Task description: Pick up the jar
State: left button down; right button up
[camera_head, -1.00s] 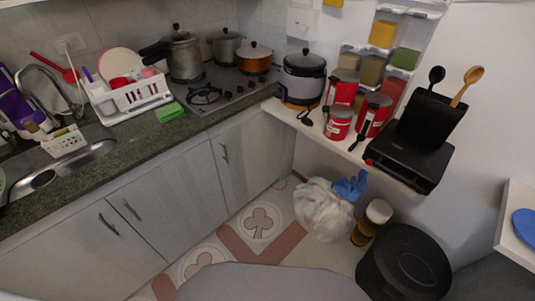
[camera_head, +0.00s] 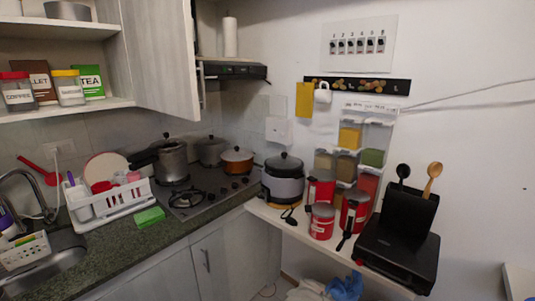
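The task's jar could be one of several containers; I cannot tell which. On the upper left cupboard shelf stand a clear jar with a red lid and a coffee label (camera_head: 17,91) and a clear jar with a yellow lid (camera_head: 68,88). Three red canisters with grey lids stand on the white wall shelf: one at the back (camera_head: 320,188), one in front (camera_head: 321,221) and one at the right (camera_head: 354,211). Neither of my grippers is in view.
A green tea box (camera_head: 91,83) stands beside the yellow-lidded jar. The cupboard door (camera_head: 160,60) hangs open. A rice cooker (camera_head: 283,180) and a black appliance (camera_head: 397,250) flank the red canisters. The stove (camera_head: 205,190) holds several pots. A white dish rack (camera_head: 108,197) is at left.

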aim_at(69, 91)
jog(key=u, duration=1.75)
